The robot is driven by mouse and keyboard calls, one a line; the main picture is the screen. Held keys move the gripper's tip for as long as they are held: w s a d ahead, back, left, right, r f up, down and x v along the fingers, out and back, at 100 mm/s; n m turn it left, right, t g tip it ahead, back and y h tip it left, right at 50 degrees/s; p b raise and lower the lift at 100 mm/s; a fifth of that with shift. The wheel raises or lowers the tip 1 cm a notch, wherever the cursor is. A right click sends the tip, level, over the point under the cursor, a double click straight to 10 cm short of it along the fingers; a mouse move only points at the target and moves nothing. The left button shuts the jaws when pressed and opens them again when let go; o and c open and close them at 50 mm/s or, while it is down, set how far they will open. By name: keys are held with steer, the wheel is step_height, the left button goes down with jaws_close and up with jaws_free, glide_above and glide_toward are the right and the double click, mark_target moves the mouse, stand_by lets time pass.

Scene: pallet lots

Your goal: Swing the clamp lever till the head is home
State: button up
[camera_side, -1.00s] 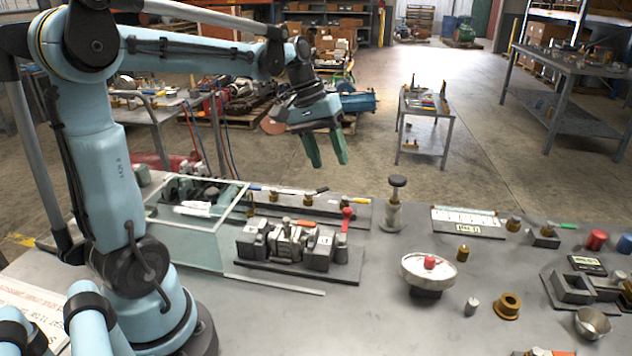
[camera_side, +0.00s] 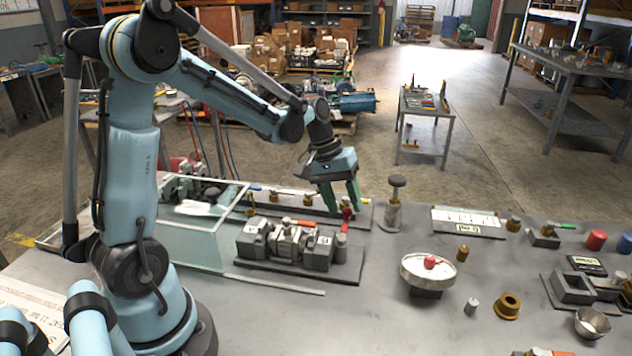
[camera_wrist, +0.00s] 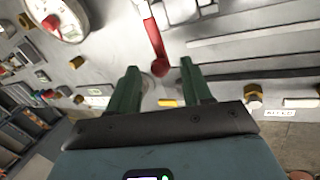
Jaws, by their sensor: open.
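The clamp (camera_side: 287,240) is a row of grey metal blocks on a dark base plate, in the middle of the side view. Its red lever (camera_side: 346,223) stands up at the right end of the row. The red lever also shows in the wrist view (camera_wrist: 154,42), its round knob lying between my fingertips in the picture. My gripper (camera_side: 344,207) is open, pointing down at the lever's top. I cannot tell whether either finger touches the knob. The clamp head cannot be made out clearly, so its seating is not visible.
A glass-walled box (camera_side: 190,238) stands left of the clamp. A thin metal strip (camera_side: 275,284) lies in front. The bench between the clamp and dial is clear.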

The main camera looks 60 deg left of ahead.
steer(key=shift+d+f, duration=0.1)
steer(key=shift+f, duration=0.3)
jaws_close()
